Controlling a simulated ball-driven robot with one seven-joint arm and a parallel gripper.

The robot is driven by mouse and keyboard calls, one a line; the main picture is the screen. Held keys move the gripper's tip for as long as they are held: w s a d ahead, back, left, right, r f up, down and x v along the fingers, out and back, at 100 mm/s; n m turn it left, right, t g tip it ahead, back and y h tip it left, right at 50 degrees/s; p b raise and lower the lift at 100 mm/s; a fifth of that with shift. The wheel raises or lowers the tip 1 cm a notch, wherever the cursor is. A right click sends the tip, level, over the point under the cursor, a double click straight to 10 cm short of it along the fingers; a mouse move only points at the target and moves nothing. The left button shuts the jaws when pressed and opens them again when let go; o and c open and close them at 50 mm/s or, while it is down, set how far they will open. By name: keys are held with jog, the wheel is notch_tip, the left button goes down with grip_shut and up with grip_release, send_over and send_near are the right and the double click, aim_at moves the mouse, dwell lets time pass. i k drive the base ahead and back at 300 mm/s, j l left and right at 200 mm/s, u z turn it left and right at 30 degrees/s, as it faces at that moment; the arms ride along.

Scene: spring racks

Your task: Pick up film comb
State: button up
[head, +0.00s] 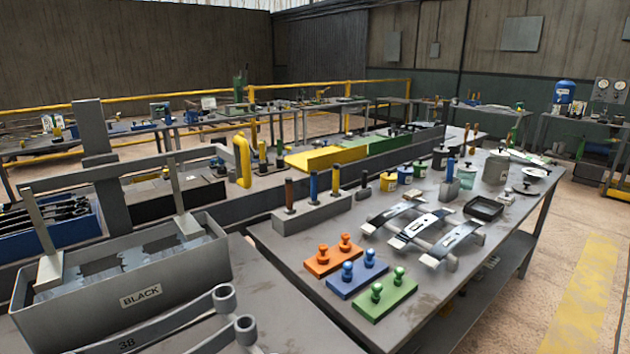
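I cannot make out for certain which thing is the film comb. My gripper is not in view.
Orange (333,257), blue (357,275) and green (386,296) knobbed blocks sit near the bench's front. Curved leaf springs (424,229), a black tray (484,208) and several tins lie beyond. A grey tank marked BLACK (180,290) stands left. An aisle (580,290) is clear at right.

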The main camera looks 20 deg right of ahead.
aim_at(364, 175)
jog(key=i+l+u, duration=0.3)
jog(key=l, duration=0.6)
jog(key=i+l+u, duration=0.1)
jog(key=l+u, duration=0.2)
jog(key=l, duration=0.55)
jog(key=l+u, duration=0.3)
jog(key=l, duration=0.65)
